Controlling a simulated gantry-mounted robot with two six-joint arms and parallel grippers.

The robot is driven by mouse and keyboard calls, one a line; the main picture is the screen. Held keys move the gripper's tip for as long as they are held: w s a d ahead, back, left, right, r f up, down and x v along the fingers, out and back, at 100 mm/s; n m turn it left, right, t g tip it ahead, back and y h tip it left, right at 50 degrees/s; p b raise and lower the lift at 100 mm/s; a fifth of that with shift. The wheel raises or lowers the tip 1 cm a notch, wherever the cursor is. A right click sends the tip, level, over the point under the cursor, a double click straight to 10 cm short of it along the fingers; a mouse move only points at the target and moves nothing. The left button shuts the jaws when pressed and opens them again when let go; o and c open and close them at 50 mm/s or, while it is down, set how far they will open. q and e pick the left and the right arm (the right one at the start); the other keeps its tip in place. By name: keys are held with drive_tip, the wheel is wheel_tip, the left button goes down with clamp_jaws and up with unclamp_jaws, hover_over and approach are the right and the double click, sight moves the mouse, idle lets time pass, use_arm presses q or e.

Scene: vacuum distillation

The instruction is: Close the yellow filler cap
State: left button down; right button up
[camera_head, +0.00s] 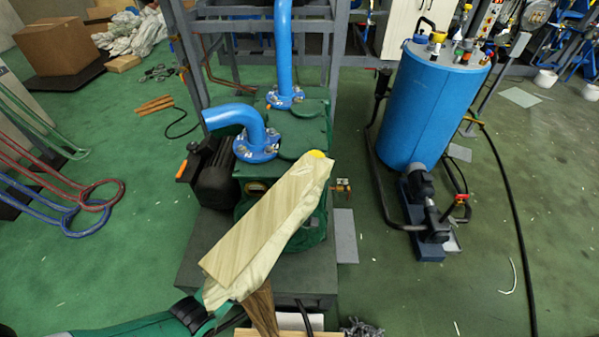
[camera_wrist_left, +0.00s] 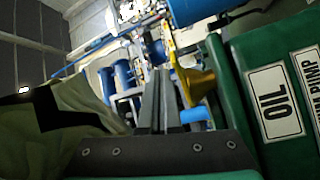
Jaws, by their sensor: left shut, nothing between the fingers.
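The yellow filler cap (camera_head: 318,154) shows as a small yellow patch on top of the green pump (camera_head: 313,112) in the head view, mostly hidden behind a beige cloth-like cover. In the left wrist view a yellow part (camera_wrist_left: 200,84), likely the cap, stands beside the green housing with its "OIL" label (camera_wrist_left: 273,102). My left gripper (camera_wrist_left: 160,75) is shut and empty, its fingers just left of the yellow part. I cannot tell whether they touch it. In the head view the cover hides this gripper. My right gripper is not in view.
Two blue pipes (camera_head: 284,45) (camera_head: 228,117) rise from flanges on the pump. A blue tank (camera_head: 421,108) stands to the right.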

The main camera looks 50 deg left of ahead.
use_arm(q)
drive_tip(key=s+b, duration=0.1)
drive_tip(key=s, duration=0.8)
drive_tip(key=shift+s+a+f+b, duration=0.15)
drive_tip(key=shift+s+a+b, duration=0.1)
drive_tip(key=shift+b, duration=0.15)
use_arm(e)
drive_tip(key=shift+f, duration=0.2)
